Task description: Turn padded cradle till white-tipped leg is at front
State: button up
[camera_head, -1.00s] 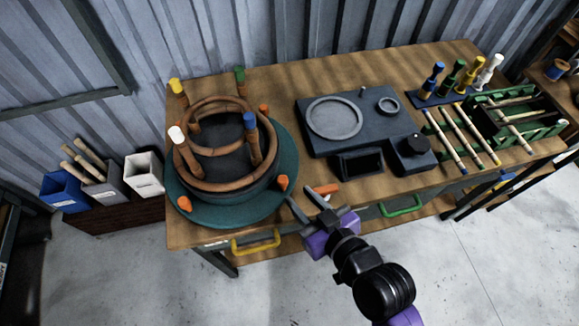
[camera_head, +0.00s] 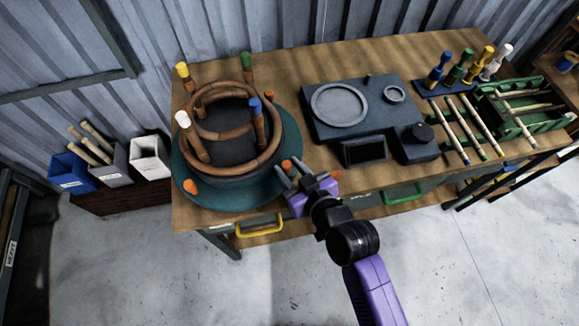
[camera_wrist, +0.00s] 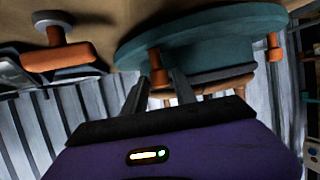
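The padded cradle (camera_head: 222,203) is a round teal turntable with a dark pad and orange pegs on its rim. A rattan ring frame (camera_head: 235,169) rests upside down on it, legs up. The white-tipped leg (camera_head: 183,120) is at the left, the yellow-tipped leg (camera_head: 182,71) back left, the green-tipped leg (camera_head: 246,60) back right and the blue-tipped leg (camera_head: 255,106) at the right. My gripper (camera_head: 285,168) is open at the cradle's right front rim. In the wrist view its fingers stand either side of an orange peg (camera_wrist: 157,66); contact cannot be told.
An orange-handled lever (camera_wrist: 58,56) is on the table beside the cradle. A dark fixture block (camera_head: 350,115) stands to the right, with tipped sticks and a green rack (camera_head: 535,125) beyond. Drawer handles, yellow (camera_head: 259,228) and green (camera_head: 403,194), stick out in front.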

grip_shut()
dwell(1.3)
